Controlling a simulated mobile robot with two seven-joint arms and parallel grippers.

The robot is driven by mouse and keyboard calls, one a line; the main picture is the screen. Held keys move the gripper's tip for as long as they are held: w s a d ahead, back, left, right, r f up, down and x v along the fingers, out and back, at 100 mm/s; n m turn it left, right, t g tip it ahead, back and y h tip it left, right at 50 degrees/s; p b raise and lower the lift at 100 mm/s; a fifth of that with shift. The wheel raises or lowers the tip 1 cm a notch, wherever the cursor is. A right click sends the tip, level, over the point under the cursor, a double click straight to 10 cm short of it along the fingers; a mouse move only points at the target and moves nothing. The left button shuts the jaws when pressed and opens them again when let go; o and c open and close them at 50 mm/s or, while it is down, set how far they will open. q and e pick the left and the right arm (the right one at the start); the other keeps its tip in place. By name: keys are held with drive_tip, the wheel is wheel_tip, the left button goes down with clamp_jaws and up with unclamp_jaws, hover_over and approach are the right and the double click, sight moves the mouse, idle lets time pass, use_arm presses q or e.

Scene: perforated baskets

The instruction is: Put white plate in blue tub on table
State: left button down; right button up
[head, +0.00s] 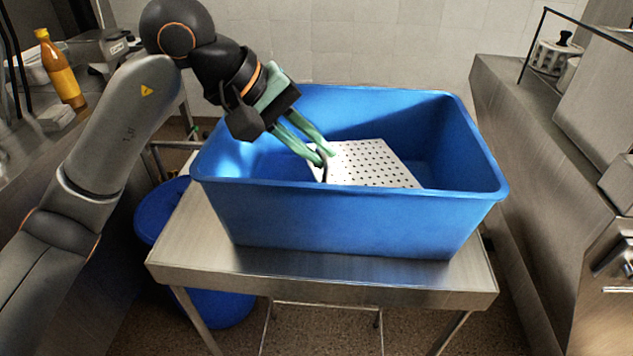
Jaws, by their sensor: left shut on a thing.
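A white perforated plate (370,164) shows inside the blue tub (345,215), its lower part hidden behind the tub's near wall. My left gripper (324,163) reaches over the tub's left side, with its green fingers shut on the plate's left edge. I cannot tell whether the plate touches the tub's floor. The tub stands on a steel table (215,235). My right gripper is not in view.
A blue bin (160,212) stands on the floor, left of and partly under the table. An orange bottle (60,70) stands on the left counter. A steel counter (530,150) runs along the right. The table's front strip is clear.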

use_arm(q)
wheel_tip(320, 180, down, 6)
drive_tip(key=c, duration=0.9)
unclamp_jaws()
drive_tip(key=shift+c, duration=0.2)
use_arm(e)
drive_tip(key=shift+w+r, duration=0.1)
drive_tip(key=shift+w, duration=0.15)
use_arm(q)
drive_tip(key=shift+a+r, duration=0.1)
drive_tip(key=shift+r, duration=0.1)
drive_tip(key=v, duration=1.1)
drive_tip(key=shift+s+a+r, duration=0.15)
drive_tip(key=shift+a+r, duration=0.05)
drive_tip(key=shift+r, duration=0.05)
